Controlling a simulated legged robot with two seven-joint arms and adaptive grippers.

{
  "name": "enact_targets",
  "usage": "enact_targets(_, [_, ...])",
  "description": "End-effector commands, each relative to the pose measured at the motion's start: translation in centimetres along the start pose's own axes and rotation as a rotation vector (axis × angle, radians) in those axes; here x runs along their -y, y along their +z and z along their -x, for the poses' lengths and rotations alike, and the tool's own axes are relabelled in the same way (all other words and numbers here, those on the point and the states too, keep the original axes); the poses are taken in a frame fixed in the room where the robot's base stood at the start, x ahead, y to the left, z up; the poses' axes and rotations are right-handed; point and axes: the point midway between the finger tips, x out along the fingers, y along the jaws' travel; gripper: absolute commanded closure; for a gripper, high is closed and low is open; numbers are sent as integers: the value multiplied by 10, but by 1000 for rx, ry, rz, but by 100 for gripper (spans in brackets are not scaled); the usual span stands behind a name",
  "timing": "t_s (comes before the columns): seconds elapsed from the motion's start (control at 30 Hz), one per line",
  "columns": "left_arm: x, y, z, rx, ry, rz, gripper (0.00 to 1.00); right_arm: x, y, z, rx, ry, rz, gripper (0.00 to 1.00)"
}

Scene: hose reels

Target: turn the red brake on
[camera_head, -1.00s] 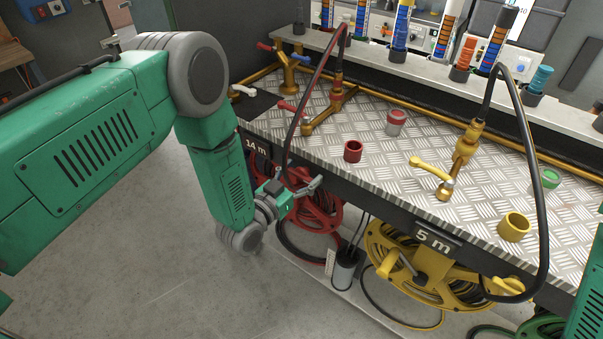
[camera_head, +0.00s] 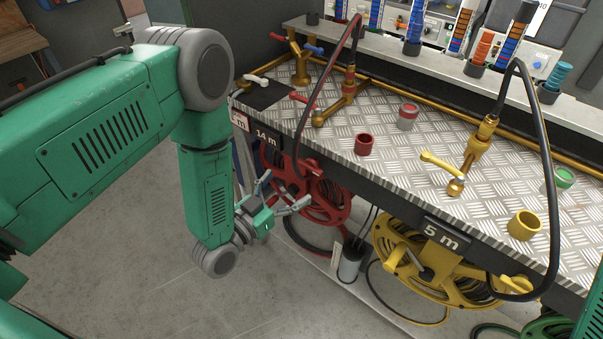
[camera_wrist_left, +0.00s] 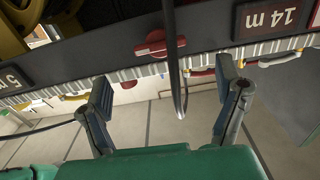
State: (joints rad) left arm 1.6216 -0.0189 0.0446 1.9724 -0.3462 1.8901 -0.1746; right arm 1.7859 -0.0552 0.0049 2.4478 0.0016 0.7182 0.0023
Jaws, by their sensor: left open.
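The red hose reel (camera_head: 325,201) hangs under the bench, left of the yellow reel. In the left wrist view a red knob-like part (camera_wrist_left: 152,50), apparently the red brake, sits on the bench's dark front strip between the two length signs. My left gripper (camera_head: 285,190) is open and empty in front of the red reel, below the bench edge. In the wrist view its two fingers (camera_wrist_left: 166,76) are wide apart, with the red part beyond them and not touched. A black hose passes between gripper and strip. In the head view I cannot make out the brake. My right gripper is not in view.
The metal bench top (camera_head: 385,150) carries a red cup (camera_head: 364,145), a yellow cup (camera_head: 524,226) and brass taps. A black hose (camera_wrist_left: 173,70) hangs close before the gripper. The yellow reel (camera_head: 425,262) is to the right. Open floor (camera_head: 260,290) lies in front.

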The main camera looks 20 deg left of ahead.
Motion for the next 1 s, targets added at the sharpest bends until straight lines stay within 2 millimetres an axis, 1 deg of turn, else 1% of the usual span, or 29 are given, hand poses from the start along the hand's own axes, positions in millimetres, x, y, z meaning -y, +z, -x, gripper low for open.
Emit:
enact_targets(0.03, [0,1,8,2,0,0,16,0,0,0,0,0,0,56])
enact_targets(0.1, [0,1,16,1,0,0,16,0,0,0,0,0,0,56])
enact_targets(0.23, [0,0,25,-1,0,-1,16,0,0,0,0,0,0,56])
enact_targets(0.8, [0,2,28,8,0,0,16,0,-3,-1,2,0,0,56])
enact_targets(0.87, [-1,8,29,46,-2,2,16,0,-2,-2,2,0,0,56])
enact_targets(0.9, [-1,15,32,91,-3,6,16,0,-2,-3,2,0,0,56])
enact_targets(0.97, [-2,32,40,196,-8,15,16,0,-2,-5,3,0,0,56])
enact_targets(1.0, [-3,46,49,288,-13,23,16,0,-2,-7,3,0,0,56])
